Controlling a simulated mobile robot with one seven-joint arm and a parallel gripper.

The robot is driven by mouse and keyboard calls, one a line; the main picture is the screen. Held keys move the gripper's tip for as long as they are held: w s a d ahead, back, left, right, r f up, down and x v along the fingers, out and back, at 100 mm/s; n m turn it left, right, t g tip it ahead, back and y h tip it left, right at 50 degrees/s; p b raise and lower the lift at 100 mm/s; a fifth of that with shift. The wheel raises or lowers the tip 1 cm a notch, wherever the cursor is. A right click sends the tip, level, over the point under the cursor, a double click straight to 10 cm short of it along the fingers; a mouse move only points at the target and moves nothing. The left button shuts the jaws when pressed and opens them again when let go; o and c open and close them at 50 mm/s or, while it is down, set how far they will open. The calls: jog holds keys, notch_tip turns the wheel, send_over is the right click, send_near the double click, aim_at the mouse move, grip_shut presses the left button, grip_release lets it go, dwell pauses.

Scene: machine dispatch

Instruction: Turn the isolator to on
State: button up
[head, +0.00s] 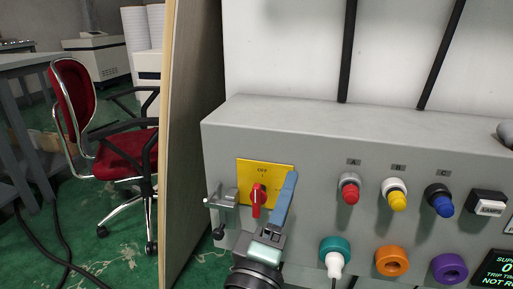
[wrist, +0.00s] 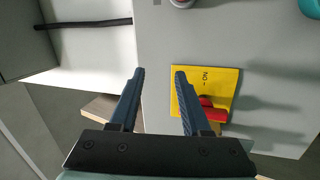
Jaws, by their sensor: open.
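The isolator is a yellow plate (head: 245,172) with a red handle (head: 257,201) on the front of a grey panel box. The handle stands upright, in line with the OFF mark above it. The plate also shows in the wrist view (wrist: 225,76), with an ON mark on it; the red handle (wrist: 214,114) there is partly hidden by a finger. My gripper (wrist: 159,72) is open and empty, its two dark blue fingers apart. Both fingers lie to one side of the handle, not around it. In the head view my gripper (head: 291,176) covers the plate's right edge.
A small metal fitting (head: 222,200) sticks out left of the plate. Red (head: 350,190), yellow (head: 397,197) and blue (head: 441,203) buttons sit to the right. A teal socket (head: 334,246) holds a white plug below them. A wooden board edge (head: 188,130) stands left of the box.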

jog(key=n+p, duration=0.2)
jog(key=n+g+y+p, duration=0.2)
jog(key=n+y+p, duration=0.1)
jog(key=n+p, duration=1.7)
send_near(255, 196)
jog(key=shift+m, duration=0.5)
jog(key=x, duration=1)
jog(key=shift+w+d, duration=0.1)
jog(key=shift+w, duration=0.3)
grip_shut()
jog(key=shift+s, duration=0.1)
